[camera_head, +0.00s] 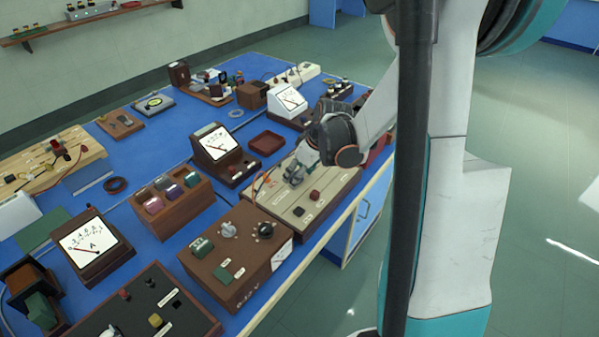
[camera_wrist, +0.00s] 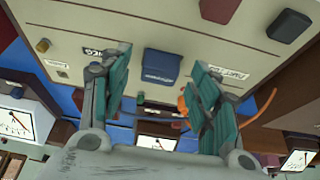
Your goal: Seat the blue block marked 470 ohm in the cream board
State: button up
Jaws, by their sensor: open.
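The cream board (camera_head: 278,205) lies near the bench's front edge in the head view. It fills the upper part of the wrist view (camera_wrist: 140,22). My gripper (camera_head: 296,175) is low over the board, open, and its two teal-padded fingers (camera_wrist: 160,62) are spread apart in the wrist view. A blue block (camera_wrist: 162,66) is at the board between the fingers, with a gap on each side. Its marking is too small to read, and I cannot tell how deep it sits. In the head view the gripper hides it.
The board also bears a dark red block (camera_wrist: 221,9) and a dark block (camera_wrist: 289,26). An orange wire (camera_wrist: 262,112) curves beside one finger. A brown box with knobs (camera_head: 236,255), a meter (camera_head: 217,145) and a red tray (camera_head: 266,143) stand close around the board.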

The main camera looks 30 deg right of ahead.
jog(key=v, duration=1.2)
dwell(0.3)
